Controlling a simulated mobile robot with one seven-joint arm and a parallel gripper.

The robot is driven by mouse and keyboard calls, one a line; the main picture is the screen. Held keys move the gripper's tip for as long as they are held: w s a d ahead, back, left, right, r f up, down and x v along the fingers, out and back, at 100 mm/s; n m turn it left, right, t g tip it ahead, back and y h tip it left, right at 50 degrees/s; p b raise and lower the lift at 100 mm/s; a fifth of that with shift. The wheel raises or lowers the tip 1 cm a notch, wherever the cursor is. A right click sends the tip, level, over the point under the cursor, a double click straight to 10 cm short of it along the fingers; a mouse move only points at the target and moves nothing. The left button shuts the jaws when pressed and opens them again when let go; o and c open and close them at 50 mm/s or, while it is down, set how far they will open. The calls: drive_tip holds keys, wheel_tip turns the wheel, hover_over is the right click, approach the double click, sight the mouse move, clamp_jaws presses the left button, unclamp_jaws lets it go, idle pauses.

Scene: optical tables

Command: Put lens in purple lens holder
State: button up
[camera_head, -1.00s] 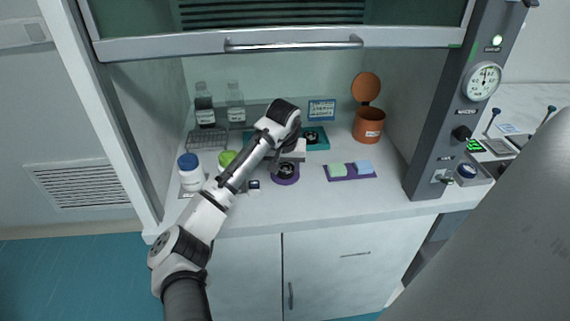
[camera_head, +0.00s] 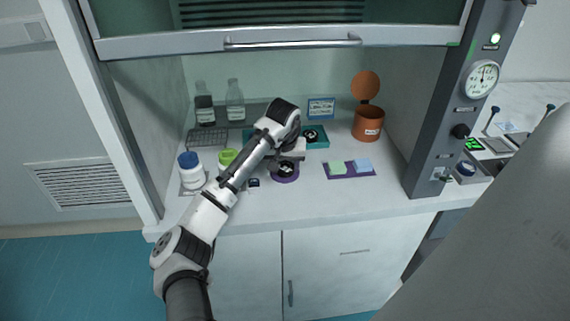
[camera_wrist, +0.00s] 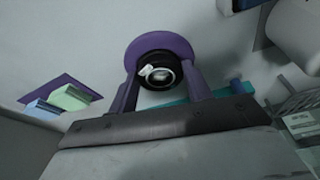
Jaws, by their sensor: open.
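The purple lens holder (camera_head: 288,180) is a round purple disc on the white worktop, below my gripper; it also shows at the top of the wrist view (camera_wrist: 158,39). A black-rimmed lens (camera_wrist: 158,72) with a shiny centre and a small white mark is at the middle of the disc, and shows as a dark round in the head view (camera_head: 286,168). Whether it is fully seated I cannot tell. My gripper (camera_wrist: 161,80) is open, its two fingers on either side of the lens. In the head view my wrist partly hides this spot.
A teal tray (camera_head: 323,145) with a dark round part lies behind. A purple mat (camera_head: 350,176) with green and blue blocks is at right. An orange pot (camera_head: 369,125) stands at the back right. A white jar (camera_head: 191,172), a green-lidded jar (camera_head: 228,157) and bottles are at left.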

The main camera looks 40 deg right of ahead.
drive_tip(key=shift+o, duration=0.3)
drive_tip(key=shift+a+f, duration=0.1)
drive_tip(key=shift+f, duration=0.05)
drive_tip(key=b+v, duration=0.2)
drive_tip(key=v, duration=1)
drive_tip(key=shift+r, duration=0.3)
drive_tip(key=shift+w, duration=0.2)
